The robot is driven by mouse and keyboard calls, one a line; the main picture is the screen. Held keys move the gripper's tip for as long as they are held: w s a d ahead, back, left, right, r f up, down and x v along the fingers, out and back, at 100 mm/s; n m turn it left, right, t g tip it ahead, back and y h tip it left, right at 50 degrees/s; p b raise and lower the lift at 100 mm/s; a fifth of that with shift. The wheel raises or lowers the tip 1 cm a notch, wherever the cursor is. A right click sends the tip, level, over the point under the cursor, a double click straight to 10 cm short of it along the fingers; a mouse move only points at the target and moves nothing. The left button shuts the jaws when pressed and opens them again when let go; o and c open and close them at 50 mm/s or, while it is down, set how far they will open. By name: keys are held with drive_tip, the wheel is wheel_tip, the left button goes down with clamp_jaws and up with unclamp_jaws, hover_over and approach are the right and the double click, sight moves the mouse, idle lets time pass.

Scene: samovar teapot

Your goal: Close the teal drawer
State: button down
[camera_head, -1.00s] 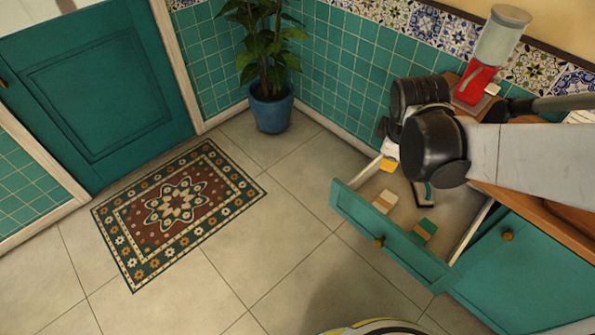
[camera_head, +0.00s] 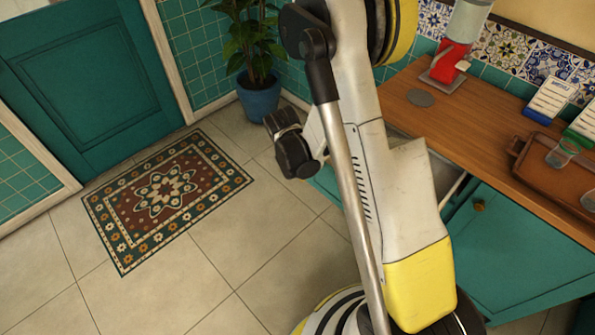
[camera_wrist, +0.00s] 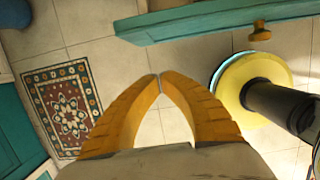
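The teal drawer is pulled out from under the counter. In the head view my arm hides most of it; a piece of its teal front (camera_head: 326,184) shows left of the arm and a pale side wall shows to the right. In the wrist view the drawer front (camera_wrist: 205,23) runs along the top, with its round brass knob (camera_wrist: 260,33). My gripper (camera_wrist: 159,76) has its yellow fingertips together with nothing between them. It appears in front of the drawer front and apart from it. The gripper's fingers are not visible in the head view.
The wooden counter (camera_head: 410,115) holds a red-based dispenser (camera_head: 450,62), cards and a brown tray (camera_head: 540,165). A teal cabinet door (camera_head: 520,250) is right of the drawer. Floor with a patterned rug (camera_head: 165,195) is open at left; a potted plant (camera_head: 258,100) stands behind.

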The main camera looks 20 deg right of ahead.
drive_tip(key=shift+w+d+f+b, duration=0.25)
drive_tip(key=shift+d+f+b, duration=0.15)
drive_tip(key=shift+d+f, duration=0.25)
drive_tip(key=shift+w+d+f+b, duration=0.3)
drive_tip(key=shift+d+f+b, duration=0.15)
drive_tip(key=shift+d, duration=0.4)
drive_tip(key=shift+w+d+f+b, duration=0.25)
drive_tip(key=shift+d+f+b, duration=0.2)
drive_tip(key=shift+d, duration=0.3)
